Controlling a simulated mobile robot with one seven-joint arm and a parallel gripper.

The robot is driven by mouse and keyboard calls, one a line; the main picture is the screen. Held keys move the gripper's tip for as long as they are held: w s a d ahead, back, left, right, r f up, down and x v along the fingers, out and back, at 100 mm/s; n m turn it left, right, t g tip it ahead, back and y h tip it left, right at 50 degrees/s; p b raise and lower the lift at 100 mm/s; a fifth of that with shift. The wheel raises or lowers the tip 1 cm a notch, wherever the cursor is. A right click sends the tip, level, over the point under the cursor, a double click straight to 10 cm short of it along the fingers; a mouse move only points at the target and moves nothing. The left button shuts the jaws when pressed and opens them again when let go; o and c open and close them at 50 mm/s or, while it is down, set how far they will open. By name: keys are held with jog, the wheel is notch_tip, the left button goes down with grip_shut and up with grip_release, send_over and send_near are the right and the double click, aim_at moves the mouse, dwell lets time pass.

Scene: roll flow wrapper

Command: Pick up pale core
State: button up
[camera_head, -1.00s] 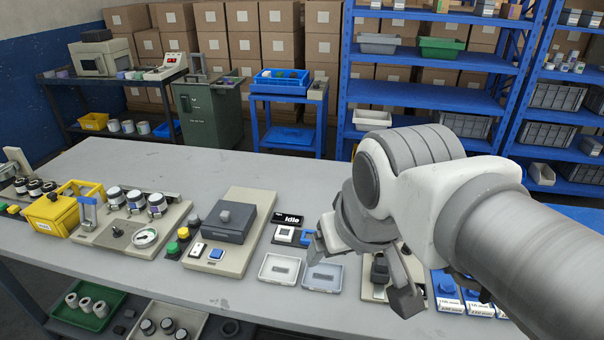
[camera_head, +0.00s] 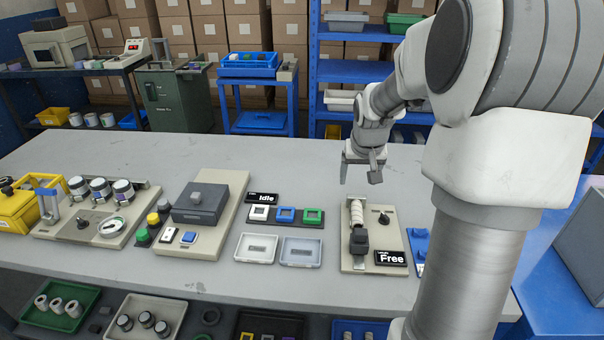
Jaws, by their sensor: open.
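My gripper (camera_head: 360,176) is open and empty, pointing down over the back part of the table. It appears just behind a beige device (camera_head: 386,225) with a sign reading "Free". A small pale cylindrical piece (camera_head: 356,211) lies on the left side of this device, behind a dark block (camera_head: 358,241). Several pale hollow rolls (camera_head: 57,305) stand in a green tray (camera_head: 28,316) on the lower shelf at the left. I cannot tell from the picture which of these pale pieces is the pale core.
Two shallow trays, one white (camera_head: 243,249) and one grey (camera_head: 300,253), lie left of the device. A rack of coloured square frames (camera_head: 285,215) sits behind them. A grey-lidded machine (camera_head: 202,204) stands further left. The table's back middle is clear.

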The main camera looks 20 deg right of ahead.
jog(key=d+f, duration=0.1)
jog(key=f, duration=0.1)
jog(key=b, duration=0.2)
send_over(358, 212)
jog(key=s+a, duration=0.1)
jog(key=a, duration=0.1)
jog(key=f, duration=1)
jog(key=shift+s+d+f, duration=0.15)
jog(key=shift+d+f, duration=0.05)
jog(key=shift+f, duration=0.05)
jog(key=shift+s+d+b+x, duration=0.1)
jog(key=shift+b+x, duration=0.05)
jog(key=shift+x, duration=0.75)
jog(key=shift+s+d+b+x, duration=0.1)
jog(key=shift+d+b+x, duration=0.05)
jog(key=shift+x, duration=0.75)
jog(key=shift+s+d+b+x, duration=0.1)
jog(key=shift+b+x, duration=0.05)
jog(key=shift+x, duration=0.75)
jog(key=shift+f, duration=0.25)
grip_shut()
